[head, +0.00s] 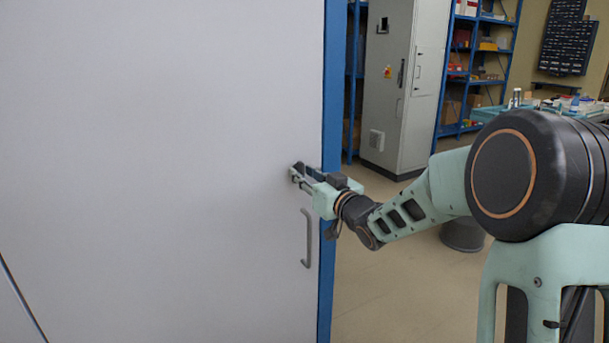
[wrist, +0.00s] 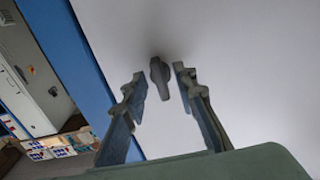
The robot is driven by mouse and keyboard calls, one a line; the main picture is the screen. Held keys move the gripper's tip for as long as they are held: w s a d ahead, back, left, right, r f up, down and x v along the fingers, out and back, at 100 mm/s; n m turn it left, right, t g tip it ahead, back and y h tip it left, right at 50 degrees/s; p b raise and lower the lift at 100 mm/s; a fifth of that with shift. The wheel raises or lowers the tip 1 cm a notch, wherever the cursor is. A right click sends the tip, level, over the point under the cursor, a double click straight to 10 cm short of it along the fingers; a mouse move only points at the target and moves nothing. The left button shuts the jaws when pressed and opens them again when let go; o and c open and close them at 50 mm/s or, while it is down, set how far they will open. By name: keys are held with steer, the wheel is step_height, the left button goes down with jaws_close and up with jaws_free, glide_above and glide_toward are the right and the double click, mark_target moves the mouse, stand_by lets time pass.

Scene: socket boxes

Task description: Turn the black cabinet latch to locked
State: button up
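The black latch (wrist: 160,78) is a small dark elongated knob on the white cabinet door. In the wrist view it stands between my two fingertips, with a gap showing on each side. Its long side runs roughly along the door's blue edge, slightly tilted from it. I cannot tell whether that is locked or unlocked. My gripper (wrist: 159,73) is open around the latch, and its fingers point at the door. In the head view my gripper (head: 300,175) is at the door near its right edge, and the fingers largely hide the latch.
A grey bar handle (head: 308,240) is on the door below my gripper. The blue frame (head: 328,280) edges the door on the right. A grey cabinet (head: 400,90), blue shelves (head: 457,85) and a bin (head: 462,236) stand farther back. The floor between is clear.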

steer(key=v, duration=1.2)
